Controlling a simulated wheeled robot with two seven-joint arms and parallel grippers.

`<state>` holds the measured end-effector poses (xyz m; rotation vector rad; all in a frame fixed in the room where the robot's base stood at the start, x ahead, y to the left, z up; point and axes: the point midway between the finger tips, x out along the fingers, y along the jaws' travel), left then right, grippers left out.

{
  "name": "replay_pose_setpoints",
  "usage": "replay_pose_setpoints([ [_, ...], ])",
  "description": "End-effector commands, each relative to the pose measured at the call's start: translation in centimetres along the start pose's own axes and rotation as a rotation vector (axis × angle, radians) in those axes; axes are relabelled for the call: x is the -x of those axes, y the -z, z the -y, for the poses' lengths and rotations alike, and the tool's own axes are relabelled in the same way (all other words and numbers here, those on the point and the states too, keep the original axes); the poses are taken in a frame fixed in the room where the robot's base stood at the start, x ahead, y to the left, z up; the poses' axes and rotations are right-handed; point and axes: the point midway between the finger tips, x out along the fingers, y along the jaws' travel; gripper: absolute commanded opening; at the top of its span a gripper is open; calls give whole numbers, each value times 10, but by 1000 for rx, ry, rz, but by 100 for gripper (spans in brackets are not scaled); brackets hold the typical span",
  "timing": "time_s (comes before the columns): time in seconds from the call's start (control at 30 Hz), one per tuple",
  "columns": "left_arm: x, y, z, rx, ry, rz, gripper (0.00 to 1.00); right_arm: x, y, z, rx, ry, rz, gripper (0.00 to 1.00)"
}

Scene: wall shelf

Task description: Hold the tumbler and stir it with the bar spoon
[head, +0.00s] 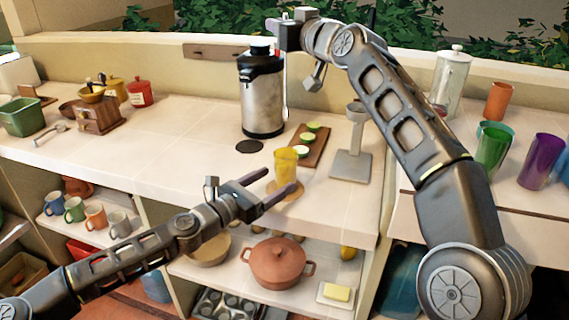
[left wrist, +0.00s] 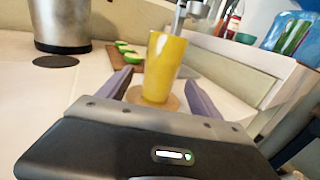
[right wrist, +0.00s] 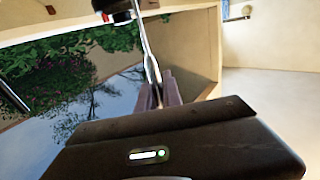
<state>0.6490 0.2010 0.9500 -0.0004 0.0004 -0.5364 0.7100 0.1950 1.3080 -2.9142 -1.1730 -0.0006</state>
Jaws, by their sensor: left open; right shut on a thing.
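The yellow tumbler (head: 286,160) stands upright on a round wooden coaster (head: 272,192) near the counter's front. My left gripper (head: 283,181) is open and low at the tumbler. In the left wrist view the tumbler (left wrist: 164,68) stands between the spread fingers (left wrist: 157,84), toward their tips; contact cannot be told. My right gripper (head: 279,36) is shut on the bar spoon (head: 286,88), high above the counter. The spoon hangs almost vertically, its lower end above and behind the tumbler. The silver spoon also shows between the fingers in the right wrist view (right wrist: 147,50).
A steel dispenser (head: 262,100) and black round mat (head: 249,147) stand behind left. A board (head: 318,157) with lime halves and a grey press stand (head: 351,165) are behind right. The counter left of the tumbler is clear. A pot (head: 278,263) sits on the shelf below.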

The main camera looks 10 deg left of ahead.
Motion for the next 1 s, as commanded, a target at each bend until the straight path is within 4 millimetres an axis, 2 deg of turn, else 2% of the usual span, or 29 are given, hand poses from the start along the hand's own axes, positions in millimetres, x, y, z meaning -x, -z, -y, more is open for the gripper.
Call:
replay_pose_setpoints([
  [0.1, -22, -1, 1, -2, 3, 0, 74, 0, 0, 0, 0, 0, 0, 0],
  [0.3, -44, 0, 0, -1, 1, 0, 74, 0, 0, 0, 0, 0, 0, 0],
  [0.67, -49, 0, 0, 0, 0, -1, 74, 0, 0, 0, 0, 0, 0, 0],
  [1.0, -49, 0, 0, 0, 1, 0, 47, 0, 0, 0, 0, 0, 0, 0],
])
